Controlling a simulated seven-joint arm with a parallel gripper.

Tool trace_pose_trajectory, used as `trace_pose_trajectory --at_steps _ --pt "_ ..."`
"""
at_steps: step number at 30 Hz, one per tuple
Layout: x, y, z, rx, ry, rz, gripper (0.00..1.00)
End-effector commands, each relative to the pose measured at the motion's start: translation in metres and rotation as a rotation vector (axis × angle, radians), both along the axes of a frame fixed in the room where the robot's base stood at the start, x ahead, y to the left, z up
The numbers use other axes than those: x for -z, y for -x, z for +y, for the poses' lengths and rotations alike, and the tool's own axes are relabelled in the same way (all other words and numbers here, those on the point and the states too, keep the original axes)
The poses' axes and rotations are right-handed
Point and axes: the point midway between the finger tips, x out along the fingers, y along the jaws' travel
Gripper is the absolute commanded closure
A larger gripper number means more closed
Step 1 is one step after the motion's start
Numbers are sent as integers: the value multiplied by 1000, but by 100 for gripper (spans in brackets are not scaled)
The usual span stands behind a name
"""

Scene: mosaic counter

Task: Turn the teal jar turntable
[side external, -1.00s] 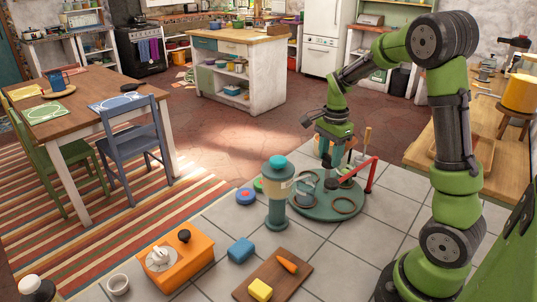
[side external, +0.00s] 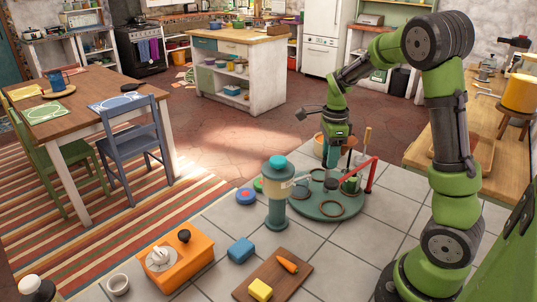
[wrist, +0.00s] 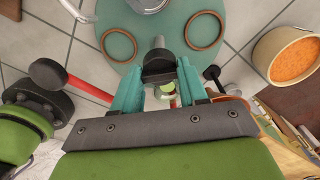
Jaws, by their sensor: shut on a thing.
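The teal turntable (side external: 318,211) is a round disc on the tiled counter in the side view, and its surface fills the upper middle of the wrist view (wrist: 120,68). Brown rings (wrist: 205,30) lie on it. A small jar with green contents (side external: 350,185) stands near its right edge in the side view. My gripper (side external: 331,178) points down over the disc. In the wrist view its teal fingers (wrist: 158,75) are shut on a black knob (wrist: 158,62) above the disc. The fingers partly hide a jar behind them.
A teal post with a cream band (side external: 276,200) stands at the disc's left edge. A red bar (side external: 371,177) stands close at right. A tub of orange grains (wrist: 293,58) is beside the disc. A blue block (side external: 240,250), orange box (side external: 195,262) and cutting board (side external: 290,265) lie in front.

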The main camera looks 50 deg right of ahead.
Motion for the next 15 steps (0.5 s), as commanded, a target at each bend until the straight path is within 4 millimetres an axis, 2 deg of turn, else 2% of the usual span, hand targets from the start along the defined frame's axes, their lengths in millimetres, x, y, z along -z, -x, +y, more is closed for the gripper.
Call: trace_pose_trajectory --at_steps 15 --pt "-1 -1 1 258 -1 -1 100"
